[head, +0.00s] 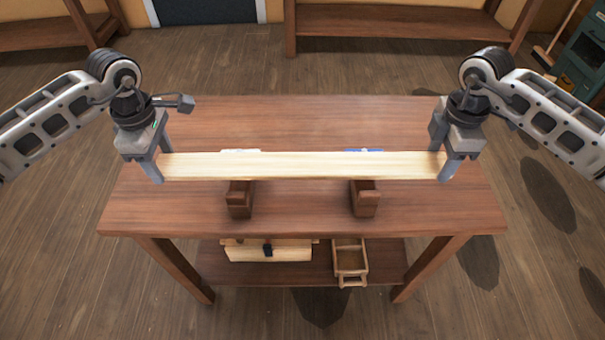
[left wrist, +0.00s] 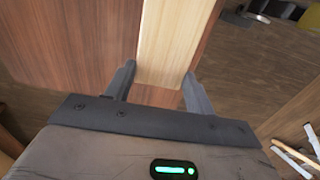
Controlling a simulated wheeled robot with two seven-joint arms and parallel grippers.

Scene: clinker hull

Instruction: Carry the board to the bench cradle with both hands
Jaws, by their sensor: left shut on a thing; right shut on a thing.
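A long pale wooden board (head: 300,166) is held level above the bench (head: 150,212). My left gripper (head: 160,165) is shut on its left end, and my right gripper (head: 444,166) is shut on its right end. In the left wrist view the board (left wrist: 175,40) runs between the two fingers of my left gripper (left wrist: 157,90). The cradle shows as two dark brown wooden blocks, a left one (head: 239,200) and a right one (head: 364,199), on the bench top. The board appears above and slightly behind them and partly hides them. Their gap cannot be judged exactly.
A white item (head: 240,151) and a blue item (head: 364,151) lie partly hidden behind the board. The lower shelf (head: 305,277) holds pale wood pieces (head: 268,251) and a small wooden box (head: 350,260). The bench top is otherwise clear. Another bench (head: 400,20) stands behind.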

